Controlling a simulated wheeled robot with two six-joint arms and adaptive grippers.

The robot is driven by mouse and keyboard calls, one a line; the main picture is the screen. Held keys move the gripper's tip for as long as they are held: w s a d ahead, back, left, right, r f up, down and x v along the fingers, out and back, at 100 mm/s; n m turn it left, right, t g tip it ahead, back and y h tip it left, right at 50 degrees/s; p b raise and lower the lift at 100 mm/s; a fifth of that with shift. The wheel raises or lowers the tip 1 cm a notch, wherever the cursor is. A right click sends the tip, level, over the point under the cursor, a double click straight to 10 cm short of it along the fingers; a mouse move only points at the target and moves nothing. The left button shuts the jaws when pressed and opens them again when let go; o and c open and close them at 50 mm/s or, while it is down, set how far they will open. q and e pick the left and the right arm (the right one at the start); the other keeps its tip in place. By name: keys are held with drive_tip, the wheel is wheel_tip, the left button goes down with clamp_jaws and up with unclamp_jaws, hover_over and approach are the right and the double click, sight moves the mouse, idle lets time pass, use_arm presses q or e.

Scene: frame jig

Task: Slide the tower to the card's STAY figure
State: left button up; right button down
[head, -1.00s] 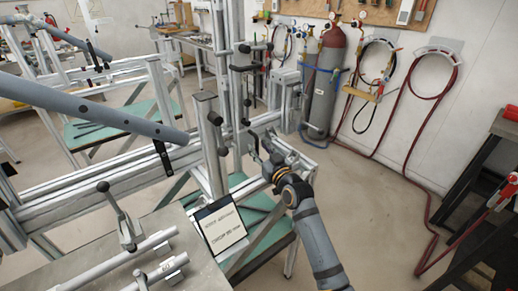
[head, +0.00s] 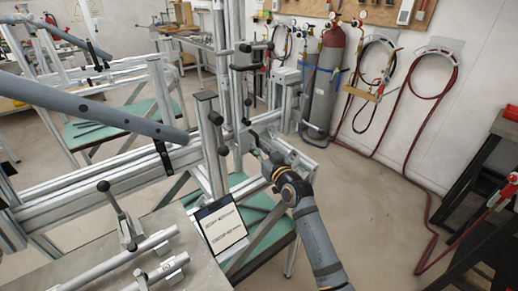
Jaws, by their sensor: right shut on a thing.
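The tower (head: 235,30) is a tall aluminium upright with dark clamps, standing on the jig's rail right of centre. My right gripper (head: 259,143) is at the lower right side of the tower and is shut. What it holds looks like a part low on the tower, but the fingertips are small and partly hidden. The card (head: 222,228) is a white sheet in a dark frame, leaning at the bench edge below the tower; its print is too small to read. My left gripper is out of view.
A grey tube (head: 95,112) crosses the rail (head: 95,183) from the left. A shorter post (head: 212,150) with a black knob stands left of the tower. A metal bench (head: 95,255) with clamped tubes lies in front. Gas cylinders (head: 325,85) and hoses line the back wall.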

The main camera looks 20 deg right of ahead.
drive_tip(key=shift+w+d, duration=0.2)
drive_tip(key=shift+d, duration=0.3)
drive_tip(key=shift+w+d, duration=0.15)
drive_tip(key=shift+d, duration=0.3)
drive_tip(key=c, duration=1.4)
unclamp_jaws()
drive_tip(key=s, duration=0.4)
drive_tip(key=s+d, duration=0.1)
drive_tip(key=s, duration=0.7)
drive_tip(key=shift+d, duration=0.4)
